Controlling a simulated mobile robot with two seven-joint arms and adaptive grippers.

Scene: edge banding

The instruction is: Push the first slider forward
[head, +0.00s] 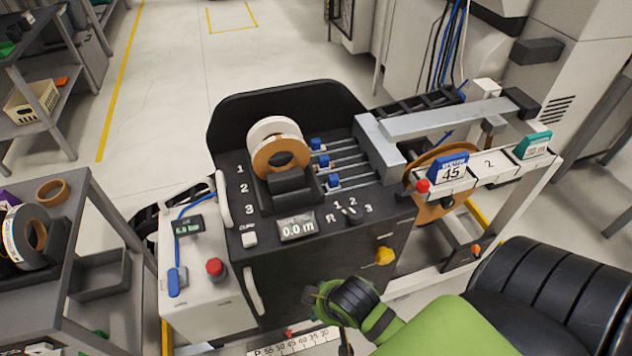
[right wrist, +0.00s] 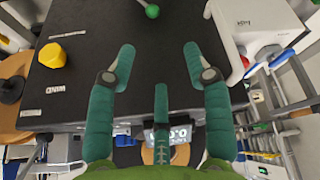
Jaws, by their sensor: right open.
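In the head view, the machine top (head: 245,170) has three rows marked 1, 2 and 3, each with a rail and a blue slider. The first slider (head: 316,143) is in the farthest row, at the left end of its rail near the band rolls. The second slider (head: 324,161) and third slider (head: 333,181) sit at similar left-end positions. My right gripper (head: 318,297) is low in front of the machine, well below the sliders and apart from them. In the right wrist view, its teal fingers (right wrist: 158,55) are spread and empty before the dark front panel. My left gripper is not in view.
White and orange band rolls (head: 280,155) stand left of the sliders. A display (head: 297,227) reads 0.0 m beside a selector knob (head: 350,214). A yellow knob (head: 385,256) protrudes from the front. A grey metal guide (head: 378,150) lies right of the rails.

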